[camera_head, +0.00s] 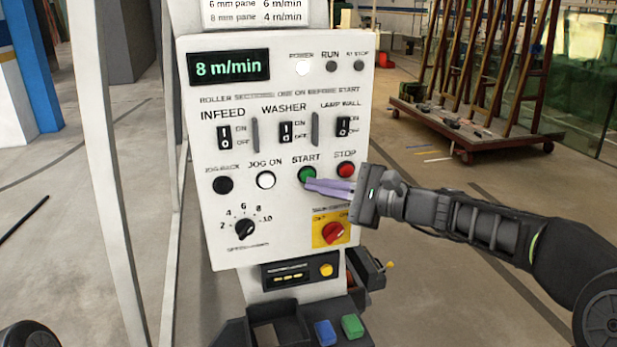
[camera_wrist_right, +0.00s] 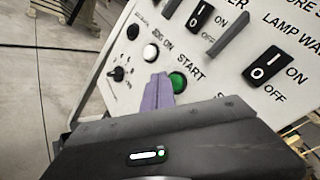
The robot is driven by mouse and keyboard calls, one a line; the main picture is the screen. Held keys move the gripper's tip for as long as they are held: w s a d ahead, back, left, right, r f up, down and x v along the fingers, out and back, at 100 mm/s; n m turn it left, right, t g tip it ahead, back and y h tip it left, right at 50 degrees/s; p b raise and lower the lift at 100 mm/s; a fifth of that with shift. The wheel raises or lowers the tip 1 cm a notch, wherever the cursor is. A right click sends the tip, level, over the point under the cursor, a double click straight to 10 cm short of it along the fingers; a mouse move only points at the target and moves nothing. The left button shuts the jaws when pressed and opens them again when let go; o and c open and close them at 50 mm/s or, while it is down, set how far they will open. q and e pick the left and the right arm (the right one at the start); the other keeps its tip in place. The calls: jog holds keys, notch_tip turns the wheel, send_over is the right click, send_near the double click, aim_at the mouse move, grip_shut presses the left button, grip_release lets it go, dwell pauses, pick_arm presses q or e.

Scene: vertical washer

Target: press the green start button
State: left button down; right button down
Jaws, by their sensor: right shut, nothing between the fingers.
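The green START button (camera_head: 307,174) is on the white control panel (camera_head: 284,110), between the white JOG ON button (camera_head: 266,180) and the red STOP button (camera_head: 346,170). My right gripper (camera_head: 308,184) comes in from the right, shut and empty, its purple fingertips over the lower edge of the green button. In the right wrist view the green button (camera_wrist_right: 178,82) shows just right of the purple fingers (camera_wrist_right: 158,92). Whether the tips touch the button cannot be told. My left gripper is not in view.
The black JOG BACK button (camera_head: 223,185), speed dial (camera_head: 245,230) and red main switch (camera_head: 333,232) are close by. Three rocker switches sit above. A display (camera_head: 229,67) reads 8 m/min. A wheeled rack (camera_head: 470,125) stands behind right.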

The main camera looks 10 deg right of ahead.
jog(key=shift+w, duration=0.2)
dwell(0.6)
jog(key=shift+w, duration=0.25)
jog(key=shift+w, duration=0.5)
dwell(0.8)
jog(key=shift+s, duration=0.1)
jog(key=shift+s+b, duration=0.6)
jog(key=shift+s, duration=0.25)
